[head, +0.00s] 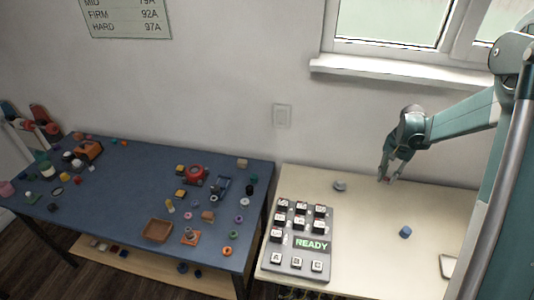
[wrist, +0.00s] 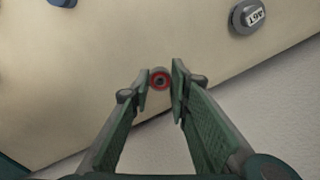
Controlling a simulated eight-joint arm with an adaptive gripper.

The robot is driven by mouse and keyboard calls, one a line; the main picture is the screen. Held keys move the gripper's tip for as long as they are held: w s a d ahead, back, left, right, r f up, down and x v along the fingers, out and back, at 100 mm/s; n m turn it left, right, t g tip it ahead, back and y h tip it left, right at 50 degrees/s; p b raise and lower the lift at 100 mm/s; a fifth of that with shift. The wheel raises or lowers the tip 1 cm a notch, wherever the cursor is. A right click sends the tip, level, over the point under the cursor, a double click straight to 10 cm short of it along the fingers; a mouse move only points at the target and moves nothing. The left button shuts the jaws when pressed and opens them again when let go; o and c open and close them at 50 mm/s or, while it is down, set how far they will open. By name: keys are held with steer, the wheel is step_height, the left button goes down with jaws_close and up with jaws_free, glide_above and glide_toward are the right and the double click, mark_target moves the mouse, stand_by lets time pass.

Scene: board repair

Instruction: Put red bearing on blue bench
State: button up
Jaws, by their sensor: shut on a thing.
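The red bearing, a small ring with a dark centre (wrist: 159,80), is held between the fingertips of my gripper (wrist: 160,84) in the wrist view. In the head view my gripper (head: 387,179) is over the back part of the cream table, with a bit of red at its tips. The gripper is shut on the bearing, which appears raised above the table; the exact height is hard to tell. The blue bench (head: 110,222) stands at the left in the head view, with a gap between it and the cream table.
The cream table (head: 375,235) holds a keypad board reading READY (head: 312,243), a blue piece (head: 405,232) and a grey labelled piece (head: 340,186). The bench carries many small parts, a brown tray (head: 157,231) and a red round part (head: 195,173). Its front middle has bare patches.

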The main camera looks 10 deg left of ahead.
steer(key=a+n, duration=0.1)
steer(key=a, duration=0.5)
steer(key=s+a+n, duration=0.1)
steer(key=a, duration=0.4)
steer(key=a+n, duration=0.1)
steer(key=a, duration=0.5)
steer(key=shift+s+a+f+n, duration=0.1)
steer(key=shift+s+a+n, duration=0.1)
steer(key=shift+a+n, duration=0.15)
steer(key=s+a+m, duration=0.1)
steer(key=a+m, duration=0.2)
steer(key=a, duration=2.5)
steer(key=r+m, duration=0.2)
steer(key=m, duration=0.4)
glide_above(201, 194)
steer(key=shift+f, duration=0.1)
steer(key=shift+f, duration=0.1)
steer(key=shift+f+b, duration=0.45)
steer(key=shift+f, duration=2.6)
steer(key=shift+f+b, duration=0.35)
steer(key=shift+f, duration=1.5)
